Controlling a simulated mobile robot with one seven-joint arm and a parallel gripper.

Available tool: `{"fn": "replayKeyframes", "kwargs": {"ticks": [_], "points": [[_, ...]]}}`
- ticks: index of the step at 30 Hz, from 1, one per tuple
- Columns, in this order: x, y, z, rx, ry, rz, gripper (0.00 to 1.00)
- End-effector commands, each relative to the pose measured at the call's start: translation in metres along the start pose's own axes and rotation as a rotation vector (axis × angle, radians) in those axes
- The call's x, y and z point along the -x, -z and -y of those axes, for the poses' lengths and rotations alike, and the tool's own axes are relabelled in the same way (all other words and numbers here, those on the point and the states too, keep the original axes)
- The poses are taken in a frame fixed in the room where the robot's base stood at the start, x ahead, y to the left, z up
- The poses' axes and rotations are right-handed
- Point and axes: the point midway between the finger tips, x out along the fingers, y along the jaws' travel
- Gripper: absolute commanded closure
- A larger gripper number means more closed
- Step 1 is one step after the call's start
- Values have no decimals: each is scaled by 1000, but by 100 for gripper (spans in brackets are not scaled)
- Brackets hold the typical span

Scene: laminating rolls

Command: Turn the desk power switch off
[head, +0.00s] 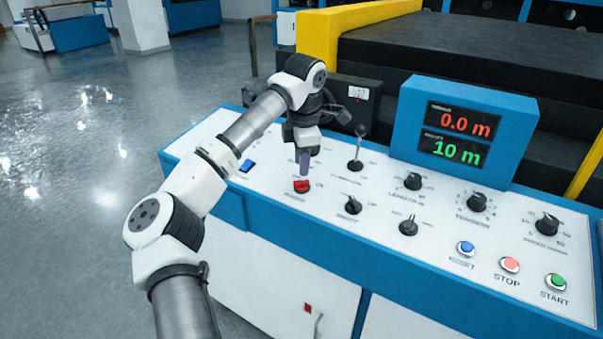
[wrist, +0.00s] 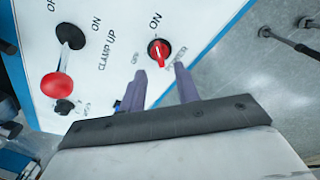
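The power switch is a red rotary knob (head: 302,186) on the white top of the desk. In the wrist view the red knob (wrist: 159,50) has a pale pointer line that appears to lie toward the ON label; the label beside the fingers is partly hidden. My gripper (head: 303,172) points down over the knob in the head view. In the wrist view its two purple fingers (wrist: 160,70) are apart with nothing between them. The fingertips are just short of the knob in that picture; whether they touch it I cannot tell.
The clamp lever with a red ball (wrist: 57,86) stands left of the knob in the wrist view. A blue rocker (head: 247,165), a black selector knob (head: 353,204) and a display box (head: 463,130) are on the desk. Grey floor (head: 70,140) lies open at left.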

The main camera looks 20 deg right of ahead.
Motion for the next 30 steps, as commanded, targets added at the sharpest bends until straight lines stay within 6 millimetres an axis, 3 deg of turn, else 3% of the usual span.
{"fn": "replayKeyframes", "kwargs": {"ticks": [3,9,20,28,30], "points": [[-22,0,0,-1,4,2,68],[-46,-1,0,-1,1,2,68],[-53,0,0,-1,0,2,68],[-53,0,0,-1,0,2,100],[-53,0,0,-1,0,2,100]]}}
